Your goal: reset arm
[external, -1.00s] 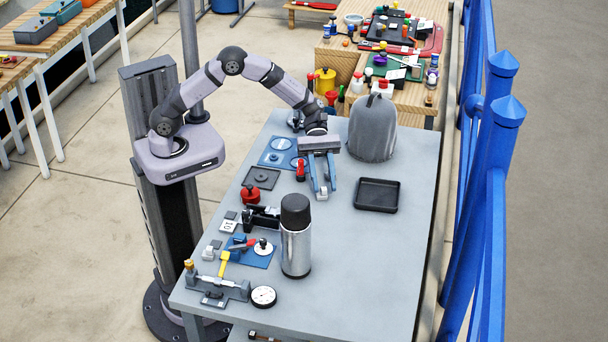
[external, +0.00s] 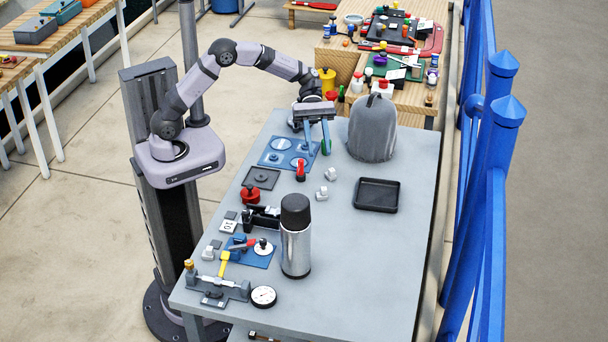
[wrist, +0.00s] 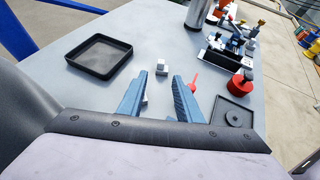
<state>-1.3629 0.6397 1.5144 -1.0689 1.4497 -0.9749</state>
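My gripper (external: 316,137) is above the far part of the grey table (external: 352,262), left of the grey covered object. Its two blue fingers are apart with nothing between them in the wrist view (wrist: 162,97). Two small light grey blocks, a nearer one (external: 322,192) and a farther one (external: 331,174), sit on the table in front of the gripper. In the wrist view a light block (wrist: 161,67) shows beyond the fingertips, on the table.
A black tray (external: 377,195) lies at the right. A grey covered object (external: 372,128) stands close right of my gripper. A steel flask (external: 296,240) stands nearer. Fixtures, a red knob (external: 250,194) and a dial (external: 263,297) line the left edge. The front right is clear.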

